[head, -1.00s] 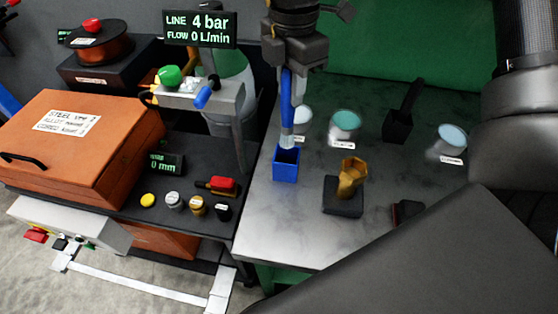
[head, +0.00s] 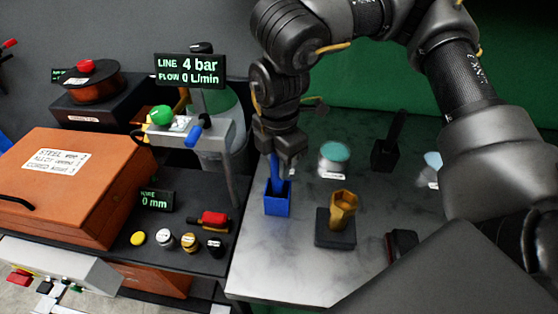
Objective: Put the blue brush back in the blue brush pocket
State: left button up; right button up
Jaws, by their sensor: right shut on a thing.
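The blue brush (head: 274,168) is upright in the head view, its lower end inside the blue brush pocket (head: 277,206). The pocket is a small open blue box on the steel-topped table. My right gripper (head: 281,156) is directly above the pocket, shut on the upper part of the brush handle. The bristles are hidden inside the pocket. Whether the brush touches the pocket's floor cannot be told. My left gripper is not in view.
A brass-coloured hex piece (head: 343,208) on a black block stands right of the pocket. A teal-topped jar (head: 334,158) and a black holder (head: 386,153) are behind. A valve stand (head: 190,128) is at the left. My right arm covers the right side.

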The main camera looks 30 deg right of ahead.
jog(key=shift+s, duration=0.1)
jog(key=shift+a, duration=0.1)
jog(key=shift+f, duration=0.2)
jog(key=o, duration=1)
jog(key=shift+r, duration=0.1)
notch_tip(320, 180, up, 12)
jog(key=shift+r, duration=0.2)
jog(key=shift+f, duration=0.1)
